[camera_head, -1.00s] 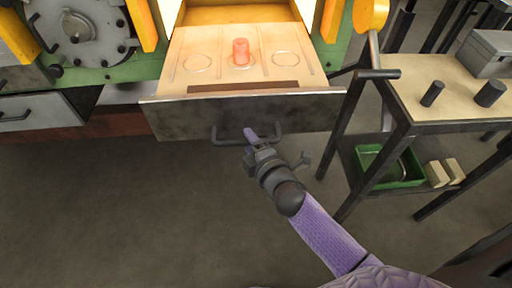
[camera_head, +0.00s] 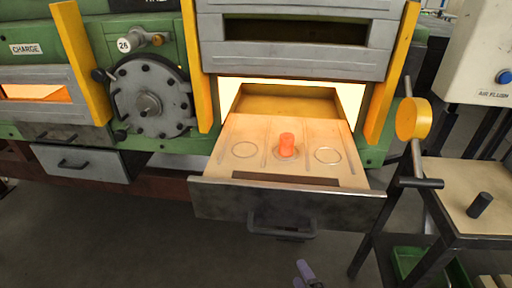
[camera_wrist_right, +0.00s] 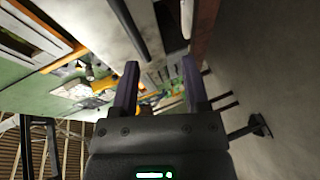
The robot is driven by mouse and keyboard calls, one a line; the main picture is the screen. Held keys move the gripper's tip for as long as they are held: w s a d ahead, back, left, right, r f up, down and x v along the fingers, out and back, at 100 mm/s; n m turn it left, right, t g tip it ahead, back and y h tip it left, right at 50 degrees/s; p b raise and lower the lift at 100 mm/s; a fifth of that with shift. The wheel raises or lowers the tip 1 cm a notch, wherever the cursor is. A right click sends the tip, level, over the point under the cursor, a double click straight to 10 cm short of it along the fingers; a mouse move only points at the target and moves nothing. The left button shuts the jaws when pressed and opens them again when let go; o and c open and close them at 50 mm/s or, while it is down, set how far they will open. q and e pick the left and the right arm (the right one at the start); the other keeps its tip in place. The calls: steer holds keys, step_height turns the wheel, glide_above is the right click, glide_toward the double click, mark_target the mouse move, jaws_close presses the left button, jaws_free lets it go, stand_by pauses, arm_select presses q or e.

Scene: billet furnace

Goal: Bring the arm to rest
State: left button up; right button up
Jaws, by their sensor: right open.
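My right gripper (camera_head: 304,272) shows at the bottom edge of the head view, with only its purple fingertips in the picture. In the right wrist view its two fingers (camera_wrist_right: 160,85) are apart with nothing between them. It is below and apart from the handle (camera_head: 283,232) of the pulled-out drawer (camera_head: 330,205). A glowing orange billet (camera_head: 286,146) stands upright in the middle ring of the drawer's tray. The rest of my right arm is out of the head view. My left gripper is not in view.
The green furnace has a round bolted hatch (camera_head: 149,105) and yellow posts (camera_head: 391,75). At the right a side table (camera_head: 455,190) carries a dark cylinder (camera_head: 480,204), with a green bin (camera_head: 412,264) below. Open floor (camera_head: 150,235) lies in front of the furnace.

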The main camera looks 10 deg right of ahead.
steer(key=s+d+f+m+g+h, duration=0.1)
steer(key=s+f+m+g, duration=0.25)
steer(key=f, duration=0.35)
steer(key=s+d+f+m+g, duration=0.15)
steer(key=s+f, duration=0.25)
steer(key=f, duration=0.4)
steer(key=s+d+f+m+g, duration=0.1)
steer(key=s+f+m+g, duration=0.2)
steer(key=s, duration=0.5)
steer(key=s+f+m+g, duration=0.3)
steer(key=s+f, duration=0.2)
steer(key=s, duration=0.3)
steer(key=s+d+f+m+g+h, duration=0.1)
steer(key=s+f+m+g, duration=0.2)
steer(key=s, duration=0.6)
step_height(320, 180, down, 2)
steer(key=shift+d+f+m+g, duration=0.1)
steer(key=shift+d+m+g, duration=0.2)
steer(key=shift+m+g, duration=0.1)
